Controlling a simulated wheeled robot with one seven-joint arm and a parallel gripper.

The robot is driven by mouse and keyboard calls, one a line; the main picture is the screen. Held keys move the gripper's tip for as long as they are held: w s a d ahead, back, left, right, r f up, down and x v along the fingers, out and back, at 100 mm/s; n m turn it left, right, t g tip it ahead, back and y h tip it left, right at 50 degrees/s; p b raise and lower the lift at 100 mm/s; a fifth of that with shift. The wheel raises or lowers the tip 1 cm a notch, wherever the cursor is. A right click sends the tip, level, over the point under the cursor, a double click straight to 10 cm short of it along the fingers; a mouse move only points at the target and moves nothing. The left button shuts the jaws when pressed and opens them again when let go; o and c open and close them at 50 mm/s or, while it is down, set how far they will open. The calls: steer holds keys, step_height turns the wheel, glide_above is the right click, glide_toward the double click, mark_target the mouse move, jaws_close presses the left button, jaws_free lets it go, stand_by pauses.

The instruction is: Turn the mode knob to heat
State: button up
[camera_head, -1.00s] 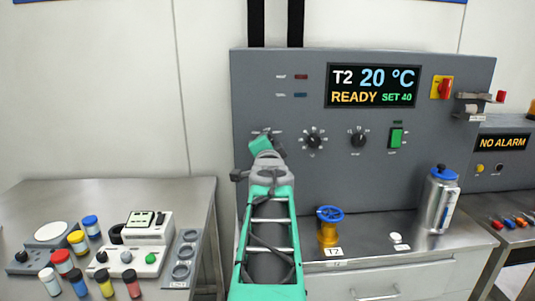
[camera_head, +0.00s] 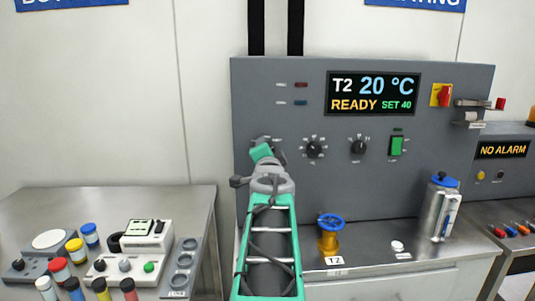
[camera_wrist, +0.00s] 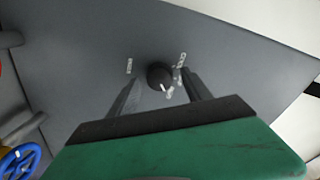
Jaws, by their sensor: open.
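In the wrist view a round black knob (camera_wrist: 159,75) stands on the grey panel, with a white pointer mark toward the bottom and slightly right. Small white labels lie on both sides of it, too blurred to read. My gripper (camera_wrist: 160,84) is open, one finger on each side of the knob; I cannot tell whether they touch it. In the head view my gripper (camera_head: 262,151) is at the left of the control panel (camera_head: 365,190) and hides this knob. Two other black knobs, a middle one (camera_head: 314,149) and a right one (camera_head: 358,147), show to its right.
The display (camera_head: 374,91) reads T2 20 °C, READY, SET 40. A green switch (camera_head: 397,145) and a red-yellow switch (camera_head: 441,95) sit to the right. A blue-topped valve (camera_head: 330,232) and a bottle (camera_head: 439,208) stand below. The left table (camera_head: 190,205) holds jars and devices.

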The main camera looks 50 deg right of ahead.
steer(key=b+v, duration=0.1)
steer(key=v, duration=0.6)
steer(key=shift+s+a+b, duration=0.2)
steer(key=shift+a+b, duration=0.1)
steer(key=shift+a, duration=0.05)
steer(key=shift+r, duration=0.1)
